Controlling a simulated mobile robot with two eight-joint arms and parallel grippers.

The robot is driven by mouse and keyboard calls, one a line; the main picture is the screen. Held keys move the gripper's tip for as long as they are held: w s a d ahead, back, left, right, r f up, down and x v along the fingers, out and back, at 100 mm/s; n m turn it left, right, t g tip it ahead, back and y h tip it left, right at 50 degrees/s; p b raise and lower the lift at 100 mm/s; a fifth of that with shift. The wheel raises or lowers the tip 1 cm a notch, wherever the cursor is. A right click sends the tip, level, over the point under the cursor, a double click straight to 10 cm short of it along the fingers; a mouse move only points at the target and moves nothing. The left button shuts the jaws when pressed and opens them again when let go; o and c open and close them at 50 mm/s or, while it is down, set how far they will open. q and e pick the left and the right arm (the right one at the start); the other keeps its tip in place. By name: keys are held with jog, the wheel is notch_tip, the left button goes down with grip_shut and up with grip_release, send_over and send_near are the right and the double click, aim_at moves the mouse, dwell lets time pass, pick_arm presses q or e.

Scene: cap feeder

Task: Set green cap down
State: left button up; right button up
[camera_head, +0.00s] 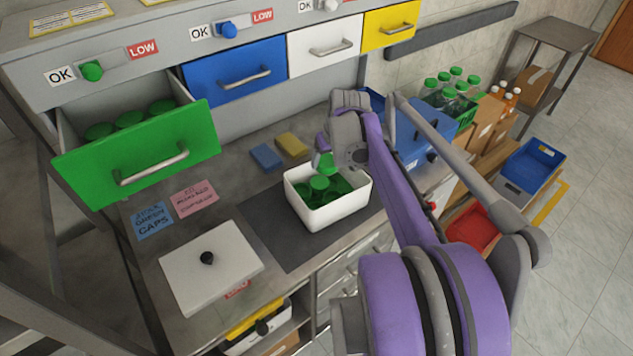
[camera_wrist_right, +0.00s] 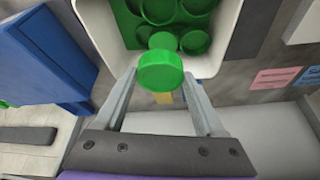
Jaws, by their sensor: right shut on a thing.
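My right gripper (camera_head: 326,154) is over the white bin (camera_head: 330,215) and is shut on a green cap (camera_head: 327,167). In the right wrist view the held green cap (camera_wrist_right: 160,72) sits between the fingertips, with more green caps (camera_wrist_right: 190,40) in the bin behind it. Those caps (camera_head: 320,184) also show inside the bin in the head view. The green drawer (camera_head: 140,165) at the left is pulled open and holds several green caps (camera_head: 130,119). My left gripper is not in view.
A white lid (camera_head: 210,285) with a black knob lies at the front left of the counter. Blue and yellow sponges (camera_head: 266,156) lie behind the bin. The blue (camera_head: 235,75), white and yellow drawers are shut. A blue box (camera_head: 412,135) stands right of my arm.

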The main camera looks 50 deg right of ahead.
aim_at(330, 172)
jog(key=f, duration=0.4)
jog(key=shift+s+f, duration=0.2)
jog(key=shift+s, duration=0.15)
jog(key=shift+w+f, duration=0.1)
jog(key=shift+f, duration=2.2)
pick_arm(q)
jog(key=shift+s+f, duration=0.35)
jog(key=shift+b, duration=0.3)
